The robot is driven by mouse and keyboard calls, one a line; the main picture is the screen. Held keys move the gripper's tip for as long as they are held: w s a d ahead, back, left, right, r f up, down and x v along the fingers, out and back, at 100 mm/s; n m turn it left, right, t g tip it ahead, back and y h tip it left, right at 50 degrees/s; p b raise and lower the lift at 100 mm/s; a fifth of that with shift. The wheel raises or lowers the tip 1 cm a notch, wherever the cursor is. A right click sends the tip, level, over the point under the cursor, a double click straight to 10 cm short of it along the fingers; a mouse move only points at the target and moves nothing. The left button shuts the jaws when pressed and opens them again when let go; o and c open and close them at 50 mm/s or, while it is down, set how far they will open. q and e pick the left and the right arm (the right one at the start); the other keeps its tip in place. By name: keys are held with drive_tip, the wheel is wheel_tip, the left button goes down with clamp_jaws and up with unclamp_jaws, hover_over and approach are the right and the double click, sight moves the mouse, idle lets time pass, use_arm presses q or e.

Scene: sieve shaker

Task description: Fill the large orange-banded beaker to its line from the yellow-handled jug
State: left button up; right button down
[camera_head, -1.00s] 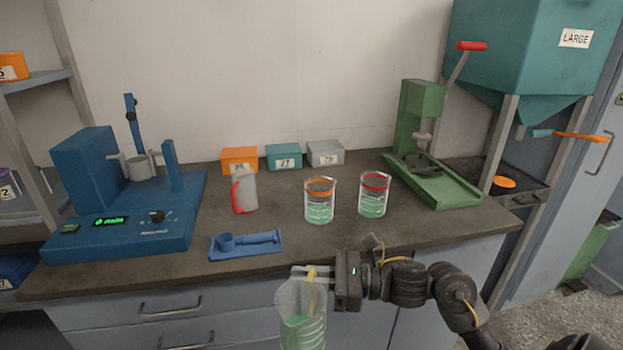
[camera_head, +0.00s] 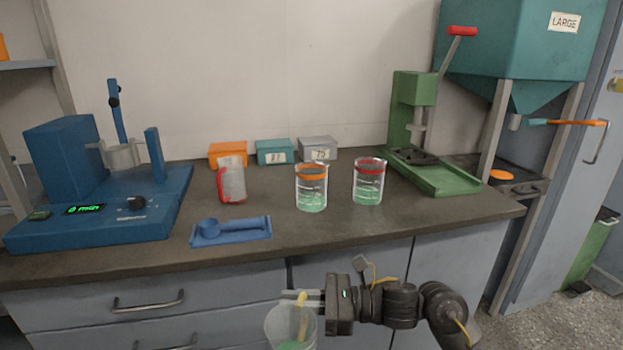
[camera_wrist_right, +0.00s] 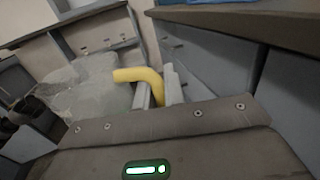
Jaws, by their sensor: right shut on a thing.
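The orange-banded beaker (camera_head: 311,190) stands upright on the bench with green liquid in its lower part. My right gripper (camera_head: 308,298) is shut on the yellow handle of a clear jug (camera_head: 283,326), below and in front of the bench edge. The jug holds green liquid; its lower part is cut off by the frame. In the right wrist view the yellow handle (camera_wrist_right: 143,76) sits between the fingers, with the clear jug (camera_wrist_right: 85,92) to the left. My left gripper is not in view.
A red-banded beaker (camera_head: 368,183) stands just right of the orange-banded one.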

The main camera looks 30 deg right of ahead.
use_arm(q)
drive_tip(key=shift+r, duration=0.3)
